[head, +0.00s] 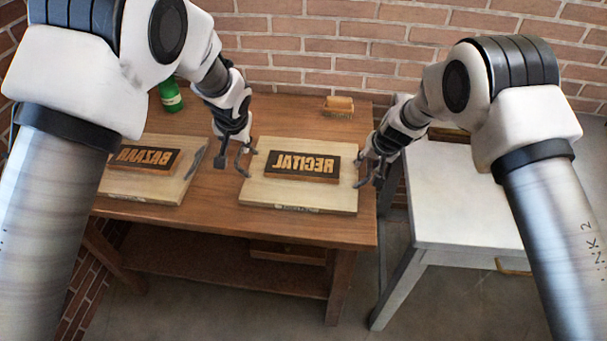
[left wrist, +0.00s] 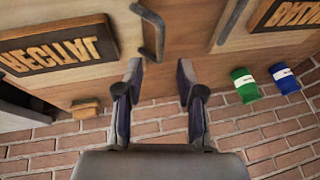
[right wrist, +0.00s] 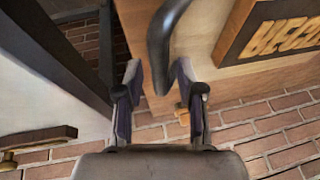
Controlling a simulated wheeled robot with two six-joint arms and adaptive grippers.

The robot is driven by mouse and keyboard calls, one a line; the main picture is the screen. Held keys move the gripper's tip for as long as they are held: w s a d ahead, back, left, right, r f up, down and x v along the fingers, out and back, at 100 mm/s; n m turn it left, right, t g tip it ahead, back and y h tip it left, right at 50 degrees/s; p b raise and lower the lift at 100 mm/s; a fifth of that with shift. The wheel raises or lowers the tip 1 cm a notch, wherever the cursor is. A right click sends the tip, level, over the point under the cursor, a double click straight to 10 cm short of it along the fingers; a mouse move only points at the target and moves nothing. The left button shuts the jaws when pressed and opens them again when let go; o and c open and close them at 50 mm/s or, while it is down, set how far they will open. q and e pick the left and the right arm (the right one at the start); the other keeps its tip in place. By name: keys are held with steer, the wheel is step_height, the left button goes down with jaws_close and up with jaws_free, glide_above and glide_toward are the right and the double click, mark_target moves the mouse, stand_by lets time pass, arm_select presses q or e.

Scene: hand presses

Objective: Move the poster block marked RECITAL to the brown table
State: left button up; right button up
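The RECITAL block (head: 303,166) is a dark plate with raised tan mirrored letters on a pale wooden board (head: 290,200), lying flat on the brown table (head: 215,205). It also shows in the left wrist view (left wrist: 58,48) and partly in the right wrist view (right wrist: 285,35). The board has a dark curved handle at each side, the left (left wrist: 150,30) and the right (right wrist: 164,40). My left gripper (head: 233,163) is open and empty near the left handle. My right gripper (head: 371,171) is open and empty near the right handle. Contact with the handles cannot be told.
A second board with a BAZAAR block (head: 143,158) lies left on the brown table. A green can (head: 170,95) stands at the back left, with a blue can (left wrist: 284,78) beside it. A brush (head: 339,104) lies behind. A white table (head: 460,200) stands right, across a gap.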

arm_select(q)
steer(key=shift+v, duration=1.05)
arm_select(e)
steer(key=v, duration=1.2)
